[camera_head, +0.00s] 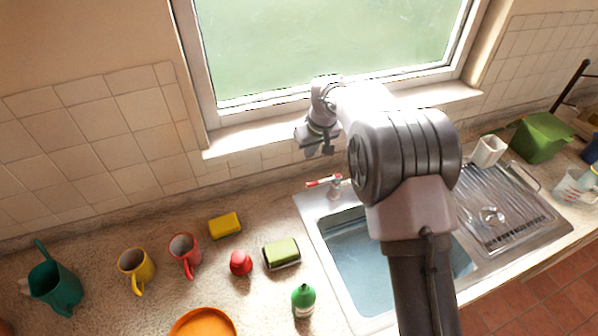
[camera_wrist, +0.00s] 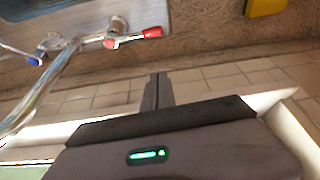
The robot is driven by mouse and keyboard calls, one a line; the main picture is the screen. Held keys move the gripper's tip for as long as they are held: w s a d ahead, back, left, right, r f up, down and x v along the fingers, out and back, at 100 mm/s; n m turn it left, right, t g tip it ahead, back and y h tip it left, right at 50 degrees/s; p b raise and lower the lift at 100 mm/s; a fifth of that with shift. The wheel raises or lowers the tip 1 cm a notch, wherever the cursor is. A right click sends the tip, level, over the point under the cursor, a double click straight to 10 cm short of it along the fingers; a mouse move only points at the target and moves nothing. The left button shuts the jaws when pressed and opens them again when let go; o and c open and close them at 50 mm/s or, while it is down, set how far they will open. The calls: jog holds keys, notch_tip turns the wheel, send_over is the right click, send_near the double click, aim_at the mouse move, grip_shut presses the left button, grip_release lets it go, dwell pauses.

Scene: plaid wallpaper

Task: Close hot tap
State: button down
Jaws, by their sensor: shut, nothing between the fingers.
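The hot tap is the lever with the red end (camera_head: 322,182), at the back left corner of the sink. In the wrist view the red lever (camera_wrist: 138,37) sticks out sideways from its chrome base, at upper middle. A blue-tipped lever (camera_wrist: 38,60) and the curved chrome spout (camera_wrist: 35,100) show at the left of that view. My gripper (camera_head: 322,150) is above and behind the red lever, near the tiled wall under the window. Its fingers (camera_wrist: 157,80) are together and empty, apart from the lever. My arm hides the spout and blue lever in the head view.
The sink basin (camera_head: 350,260) lies right of the red lever. A yellow sponge (camera_head: 225,224), a green-topped sponge (camera_head: 282,252) and a green bottle (camera_head: 303,300) stand left of the sink. The window sill (camera_head: 235,140) and tiled wall are close behind my gripper.

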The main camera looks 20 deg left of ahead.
aim_at(324, 182)
notch_tip(324, 182, down, 10)
jog(key=shift+s+d+r+b, duration=0.25)
jog(key=shift+b, duration=0.15)
